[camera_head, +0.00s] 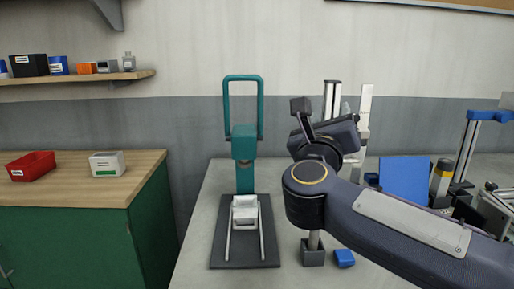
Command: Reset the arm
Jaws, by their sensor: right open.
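My right arm comes in from the right edge and reaches across the grey table. Its gripper (301,118) is raised above the table, to the right of the teal press. A dark finger points up and to the left, and the jaws are open with nothing seen between them. Part of the gripper is hidden behind the wrist. My left gripper is not in view.
A teal press (243,145) with a white holder stands on a dark base plate. A small dark block (313,257) and a blue block (344,258) lie near my forearm. A blue panel (405,178) stands right. A red bin (31,167) sits on the left cabinet.

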